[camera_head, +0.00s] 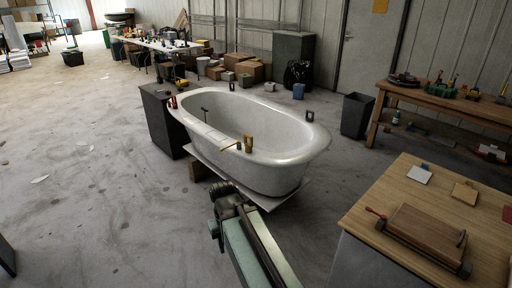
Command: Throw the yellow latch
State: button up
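The yellow latch (249,143) sits on the near rim of a white tub-shaped hull mould (290,146). It has an upright yellow block and a thin bar that reaches left over the rim, ending in a small knob. My arm rises from the bottom of the picture, and my gripper (226,192) is at its far end, below and a little left of the latch in the picture. A gap of floor and mould side shows between them. The fingers are small and dark, and I cannot tell whether they are open.
A red latch (173,102) and a brown one (310,115) are also on the rim. A dark cabinet (160,120) stands left of the mould. A wooden-topped bench (400,195) with a board is at right. Bare concrete floor (90,200) lies open at left.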

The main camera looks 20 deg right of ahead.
aim_at(238, 142)
jog(key=z, duration=0.4)
jog(key=i, duration=1)
jog(key=u, duration=0.05)
